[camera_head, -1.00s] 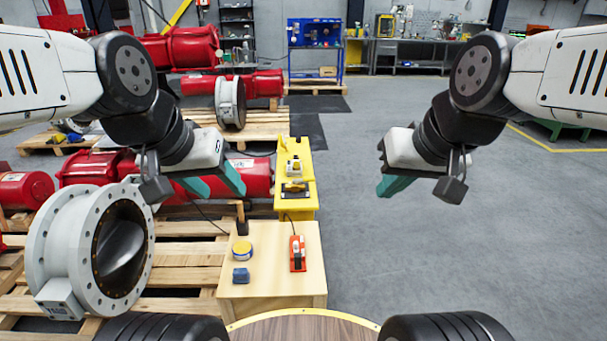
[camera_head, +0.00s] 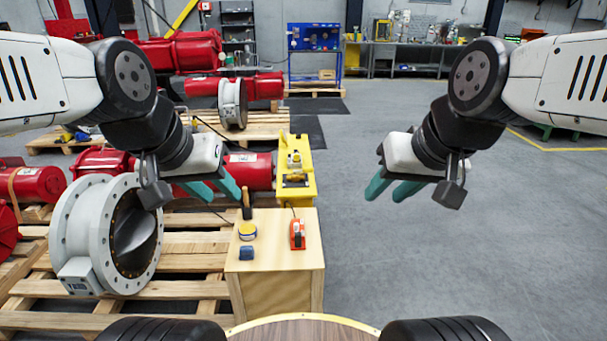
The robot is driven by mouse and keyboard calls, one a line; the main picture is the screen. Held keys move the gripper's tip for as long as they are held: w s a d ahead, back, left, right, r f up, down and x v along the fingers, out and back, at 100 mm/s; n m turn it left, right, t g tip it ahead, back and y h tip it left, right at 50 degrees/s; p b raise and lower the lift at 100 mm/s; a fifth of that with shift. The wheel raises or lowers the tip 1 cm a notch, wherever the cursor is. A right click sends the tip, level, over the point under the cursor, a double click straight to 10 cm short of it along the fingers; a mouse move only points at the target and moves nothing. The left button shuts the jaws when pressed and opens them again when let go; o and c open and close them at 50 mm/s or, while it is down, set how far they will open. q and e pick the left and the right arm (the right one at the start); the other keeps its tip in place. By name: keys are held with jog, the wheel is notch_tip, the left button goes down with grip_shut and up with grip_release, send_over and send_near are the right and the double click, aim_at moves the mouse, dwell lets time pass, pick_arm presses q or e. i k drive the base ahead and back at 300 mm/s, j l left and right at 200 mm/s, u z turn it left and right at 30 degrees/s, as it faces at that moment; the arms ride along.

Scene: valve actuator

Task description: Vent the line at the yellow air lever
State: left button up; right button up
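A yellow stand (camera_head: 309,187) is beyond the wooden box, with small yellow and metal fittings (camera_head: 295,178) on its top. They are too small to tell which one is the air lever. My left gripper (camera_head: 222,197) is in the air, left of the stand in the picture, with its teal fingers apart and nothing between them. My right gripper (camera_head: 384,199) is in the air over open floor, right of the stand, with its fingers apart and empty. Neither gripper appears to touch anything.
A wooden box (camera_head: 272,258) in front carries an orange-red tool (camera_head: 297,234), a yellow-ringed tin (camera_head: 247,231), a blue block (camera_head: 246,253) and a dark-handled brush (camera_head: 246,205). A white flanged valve (camera_head: 85,235) and red actuators (camera_head: 250,171) rest on pallets at left. Floor at right is clear.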

aim_at(305, 169)
jog(key=k+l+u, duration=0.1)
jog(key=u, duration=1.05)
jog(key=i+l, duration=0.15)
jog(key=l, duration=0.35)
jog(key=i+l, duration=0.1)
jog(key=l, duration=0.35)
jog(key=i+l, duration=0.15)
jog(key=l, duration=0.35)
jog(key=i+l, duration=0.1)
jog(key=l, duration=0.4)
jog(key=i+l, duration=0.15)
jog(key=l, duration=0.3)
jog(key=i+l, duration=0.1)
jog(key=l, duration=0.4)
jog(key=i+l, duration=0.15)
jog(key=l, duration=0.15)
jog(key=i+l, duration=0.15)
jog(key=l, duration=0.15)
jog(key=i+l, duration=0.15)
jog(key=l, duration=0.15)
jog(key=i+l, duration=0.15)
jog(key=l, duration=0.15)
jog(key=i+j, duration=0.1)
jog(key=j+u, duration=0.05)
jog(key=j, duration=0.1)
